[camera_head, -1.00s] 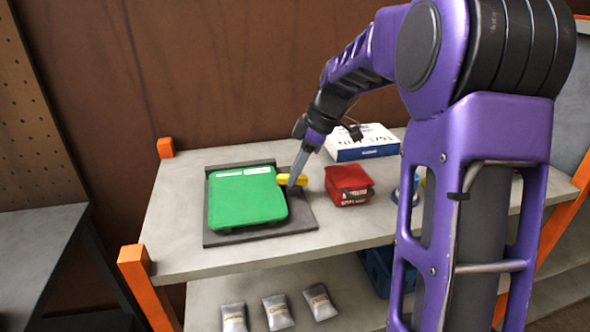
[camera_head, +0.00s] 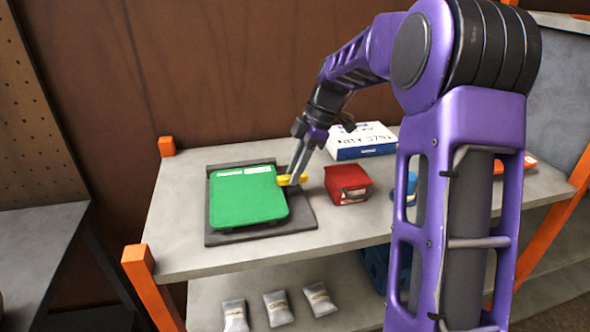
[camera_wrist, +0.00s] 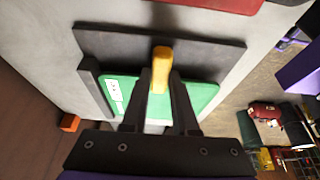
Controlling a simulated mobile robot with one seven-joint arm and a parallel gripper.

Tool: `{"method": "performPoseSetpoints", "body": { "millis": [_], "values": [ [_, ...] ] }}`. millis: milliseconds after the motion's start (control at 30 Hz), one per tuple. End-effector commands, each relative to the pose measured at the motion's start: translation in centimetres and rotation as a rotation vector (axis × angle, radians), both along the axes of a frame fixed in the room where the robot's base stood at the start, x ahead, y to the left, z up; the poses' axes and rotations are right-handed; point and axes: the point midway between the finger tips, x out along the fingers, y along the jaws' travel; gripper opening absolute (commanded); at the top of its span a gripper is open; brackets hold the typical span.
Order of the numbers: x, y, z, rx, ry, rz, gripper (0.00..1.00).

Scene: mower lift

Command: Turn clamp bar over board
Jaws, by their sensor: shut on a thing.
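The green board (camera_head: 247,197) lies flat on a dark base plate (camera_head: 262,232) on the bench top. The yellow clamp bar (camera_head: 290,180) is at the board's right edge. My gripper (camera_head: 294,176) reaches down to it from above right. In the wrist view the yellow clamp bar (camera_wrist: 161,68) stands between the two dark fingers of my gripper (camera_wrist: 161,82), which are shut on it. There the bar's near end overlaps the green board (camera_wrist: 198,98) in the picture. The fingers hide part of the bar, and its pivot is not visible.
A red pouch (camera_head: 348,184) lies right of the base plate, and a white and blue box (camera_head: 362,140) is behind it. Grey packets (camera_head: 278,308) lie on the lower shelf (camera_head: 205,312). Orange posts (camera_head: 140,262) mark the bench corners. The bench's left front is clear.

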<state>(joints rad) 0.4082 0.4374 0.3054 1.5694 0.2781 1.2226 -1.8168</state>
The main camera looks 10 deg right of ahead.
Motion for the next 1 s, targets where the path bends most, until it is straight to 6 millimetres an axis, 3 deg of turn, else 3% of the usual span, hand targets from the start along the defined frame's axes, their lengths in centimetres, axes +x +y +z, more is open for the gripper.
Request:
{"method": "performPoseSetpoints", "body": {
  "millis": [133,167,300,667,833,1000],
  "values": [
    [0.0,0.0,0.0,0.000,0.000,0.002,0.00],
    [0.0,0.0,0.0,0.000,0.000,0.002,0.33],
    [0.0,0.0,0.0,0.000,0.000,0.002,0.57],
    [0.0,-0.1,0.4,0.000,0.000,0.000,0.57],
    [0.1,-1.1,2.8,-0.001,-0.004,-0.002,0.57],
    [0.1,-2.7,6.6,-0.001,-0.003,-0.002,0.57]
  ]
}}
